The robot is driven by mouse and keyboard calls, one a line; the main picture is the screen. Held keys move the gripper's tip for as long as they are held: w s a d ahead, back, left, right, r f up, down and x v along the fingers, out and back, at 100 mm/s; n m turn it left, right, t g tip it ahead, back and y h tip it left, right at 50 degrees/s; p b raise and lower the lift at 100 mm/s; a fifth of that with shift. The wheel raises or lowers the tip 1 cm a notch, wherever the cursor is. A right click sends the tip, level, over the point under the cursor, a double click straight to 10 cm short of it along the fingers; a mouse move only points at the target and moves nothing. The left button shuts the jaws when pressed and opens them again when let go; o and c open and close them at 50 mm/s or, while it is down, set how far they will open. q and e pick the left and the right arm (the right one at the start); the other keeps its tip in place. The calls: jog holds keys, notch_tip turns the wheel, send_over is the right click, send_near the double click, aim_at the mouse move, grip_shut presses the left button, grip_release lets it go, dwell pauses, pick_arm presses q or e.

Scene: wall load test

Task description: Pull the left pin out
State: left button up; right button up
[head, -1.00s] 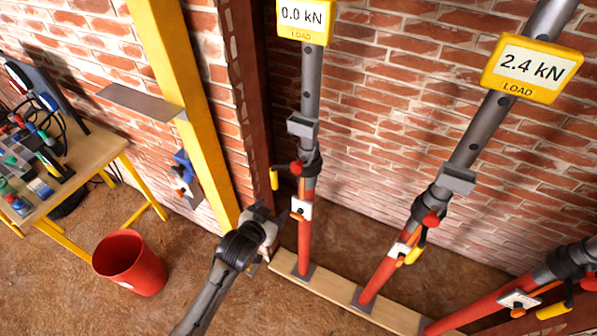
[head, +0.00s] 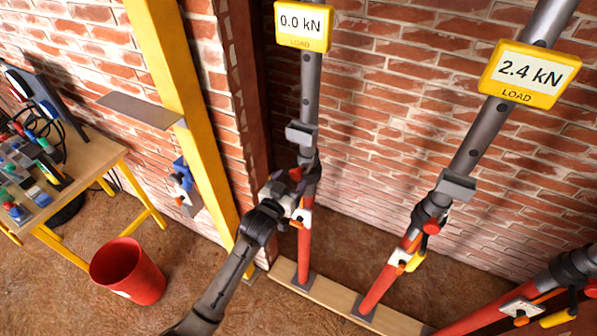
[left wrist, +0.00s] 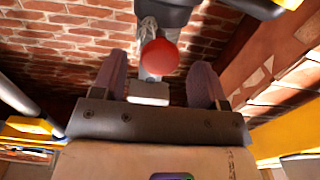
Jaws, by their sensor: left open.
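The left prop has a grey upper tube (head: 311,95) and a red lower tube (head: 304,250); its yellow load display (head: 302,24) reads 0.0 kN. My left gripper (head: 296,184) is at the collar of this prop and hides part of it. In the left wrist view, the left pin's round red knob (left wrist: 159,57) sits between the two open, purplish fingers of my left gripper (left wrist: 158,80), with a gap on either side. The pin's shaft is hidden behind the knob. My right gripper is not in view.
A middle prop (head: 381,280) with a display (head: 529,72) reading 2.4 kN and a third prop (head: 490,318) stand to the right on a wooden plank (head: 330,302). A yellow post (head: 180,100), a red bucket (head: 127,271) and a cluttered workbench (head: 85,170) are left.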

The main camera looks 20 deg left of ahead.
aim_at(295, 177)
pick_arm(q)
jog(key=shift+w+d, duration=0.15)
jog(key=shift+w, duration=1)
jog(key=shift+w+d, duration=0.15)
jog(key=shift+w, duration=1)
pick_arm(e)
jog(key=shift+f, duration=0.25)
pick_arm(q)
jog(key=shift+c, duration=0.2)
